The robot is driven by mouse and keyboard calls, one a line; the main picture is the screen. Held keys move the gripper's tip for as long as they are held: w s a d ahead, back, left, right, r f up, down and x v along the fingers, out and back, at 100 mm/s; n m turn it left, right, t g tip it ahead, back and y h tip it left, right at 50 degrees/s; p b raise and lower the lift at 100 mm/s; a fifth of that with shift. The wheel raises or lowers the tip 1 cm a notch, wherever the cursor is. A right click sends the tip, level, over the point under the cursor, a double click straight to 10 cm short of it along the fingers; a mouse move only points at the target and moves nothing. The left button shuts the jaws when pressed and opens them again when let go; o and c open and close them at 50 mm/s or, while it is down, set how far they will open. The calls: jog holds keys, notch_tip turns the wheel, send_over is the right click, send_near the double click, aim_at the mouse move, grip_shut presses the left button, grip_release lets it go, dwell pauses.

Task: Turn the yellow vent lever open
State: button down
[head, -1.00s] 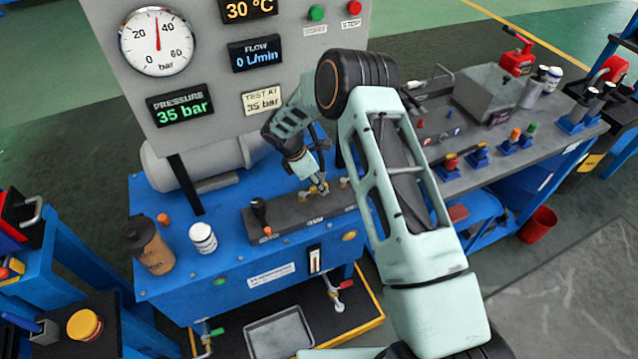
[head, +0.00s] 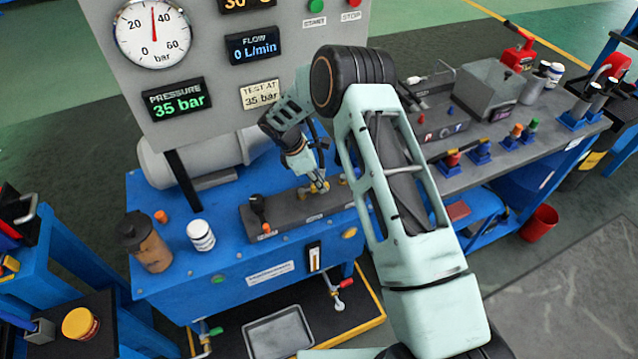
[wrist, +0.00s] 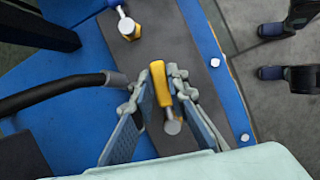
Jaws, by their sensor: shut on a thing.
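The yellow lever (wrist: 158,83) sits between the two fingers of my gripper (wrist: 158,92) in the wrist view, with its round metal pivot (wrist: 172,127) below. My gripper is shut on the lever's handle. In the head view my gripper (head: 319,187) is down at the dark valve strip on the blue test stand (head: 215,272), and the lever is mostly hidden there. Labels on the strip are too small to read.
The grey panel (head: 205,130) behind shows 35 bar and 0 L/min. A grey bench (head: 480,130) is at the right.

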jog(key=m+b, duration=0.1)
jog(key=s+m+g+b, duration=0.1)
jog(key=m, duration=0.1)
jog(key=shift+s+f, duration=0.1)
jog(key=shift+s, duration=0.15)
jog(key=shift+s+a+m+g+b, duration=0.1)
jog(key=shift+s+m+g+b, duration=0.5)
jog(key=shift+m, duration=0.6)
jog(key=c, duration=1.9)
grip_release()
jog(key=shift+r, duration=0.2)
